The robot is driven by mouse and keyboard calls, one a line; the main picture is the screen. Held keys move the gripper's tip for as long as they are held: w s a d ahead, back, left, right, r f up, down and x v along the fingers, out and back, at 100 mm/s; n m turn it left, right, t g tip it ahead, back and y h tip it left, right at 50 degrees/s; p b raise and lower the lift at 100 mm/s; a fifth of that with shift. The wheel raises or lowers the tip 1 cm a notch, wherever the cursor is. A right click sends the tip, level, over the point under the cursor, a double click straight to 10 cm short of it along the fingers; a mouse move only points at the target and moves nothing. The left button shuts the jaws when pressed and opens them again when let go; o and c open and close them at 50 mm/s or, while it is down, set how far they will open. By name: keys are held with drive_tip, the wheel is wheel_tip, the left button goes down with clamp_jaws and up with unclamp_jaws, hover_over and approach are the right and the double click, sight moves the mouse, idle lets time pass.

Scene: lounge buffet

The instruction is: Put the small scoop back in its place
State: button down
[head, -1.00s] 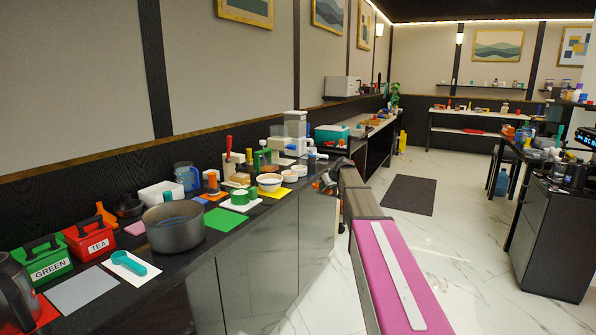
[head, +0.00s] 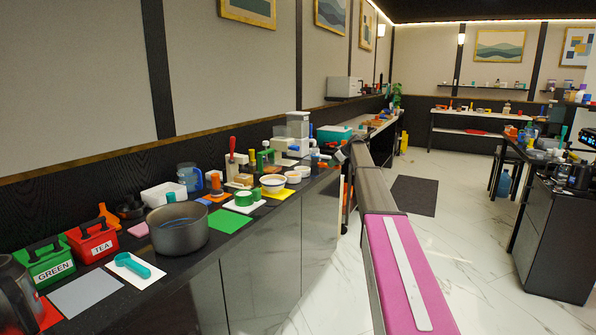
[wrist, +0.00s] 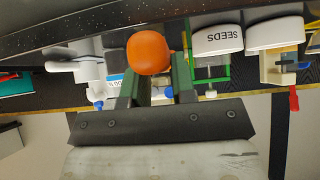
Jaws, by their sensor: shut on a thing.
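A larger teal scoop (head: 133,265) lies on a white card (head: 122,271) at the near left of the counter.
On the counter stand a grey pot (head: 178,230), a red TEA box (head: 91,242), a green GREEN box (head: 46,264) and bowls (head: 273,184). A bare grey mat (head: 87,296) and green mat (head: 228,220) lie there. The wrist view shows a white SEEDS container (wrist: 217,40).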

drive_tip(key=shift+w+a+r, duration=0.1)
drive_tip(key=shift+w+a, duration=0.05)
drive_tip(key=shift+w, duration=0.35)
drive_tip(key=w+a, duration=0.3)
drive_tip(key=a, duration=0.1)
drive_tip(key=w+a, duration=0.3)
drive_tip(key=a, duration=0.2)
drive_tip(key=w+a, duration=0.3)
drive_tip(key=a, duration=0.2)
drive_tip(key=shift+w, duration=0.1)
drive_tip(key=shift+w+a+f, duration=0.1)
drive_tip(key=shift+a+f, duration=0.05)
drive_tip(key=shift+f, duration=0.75)
drive_tip(key=shift+w+a+f, duration=0.1)
drive_tip(key=shift+a+f, duration=0.05)
drive_tip(key=shift+f, duration=0.7)
drive_tip(key=shift+f, duration=0.1)
drive_tip(key=c, duration=0.9)
unclamp_jaws()
drive_tip(key=shift+c, duration=0.2)
drive_tip(key=v, duration=1.2)
